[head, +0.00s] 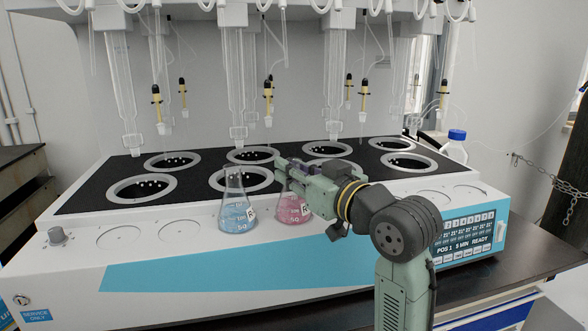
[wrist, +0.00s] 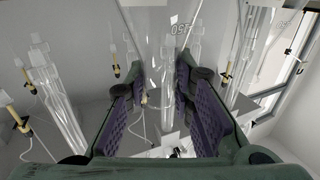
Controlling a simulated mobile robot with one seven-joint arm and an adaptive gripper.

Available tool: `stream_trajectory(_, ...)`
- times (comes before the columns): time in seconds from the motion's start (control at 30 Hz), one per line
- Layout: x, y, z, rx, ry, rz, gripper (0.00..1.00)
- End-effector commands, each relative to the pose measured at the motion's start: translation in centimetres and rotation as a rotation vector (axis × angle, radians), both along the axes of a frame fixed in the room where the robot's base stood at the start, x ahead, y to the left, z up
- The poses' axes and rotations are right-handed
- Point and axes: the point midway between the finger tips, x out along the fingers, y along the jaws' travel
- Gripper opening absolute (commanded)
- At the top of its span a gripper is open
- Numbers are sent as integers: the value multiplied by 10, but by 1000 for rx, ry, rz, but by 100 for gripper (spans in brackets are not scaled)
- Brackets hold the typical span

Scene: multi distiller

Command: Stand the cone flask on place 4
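Two cone flasks stand upright on the distiller's white front ledge. One holds blue liquid (head: 238,216), and the other holds pink liquid (head: 292,209). My gripper (head: 285,172) is at the pink flask's neck and hides most of it. In the wrist view, clear glass with "150" markings (wrist: 180,28) shows beyond and between my purple-padded fingers (wrist: 164,88). The fingers are apart, with the neck between them; whether both pads touch it I cannot tell. The black deck carries two rows of ringed places (head: 142,198). No place numbers are readable on them.
Glass columns (head: 335,90) and yellow-black fittings (head: 158,103) hang above the rings. A blue-capped bottle (head: 455,147) stands behind the right end. The ledge has free round marks left (head: 119,237) and right (head: 468,192). A control panel (head: 463,240) is at front right.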

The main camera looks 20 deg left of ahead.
Motion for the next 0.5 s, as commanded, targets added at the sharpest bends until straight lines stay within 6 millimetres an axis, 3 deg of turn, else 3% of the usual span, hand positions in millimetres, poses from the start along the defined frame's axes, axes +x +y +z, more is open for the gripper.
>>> stream_trajectory(0.27, 0, 0, 0, -1, 1, 0, 41)
stream_trajectory(0.5, 0, 0, 0, -1, 1, 0, 42)
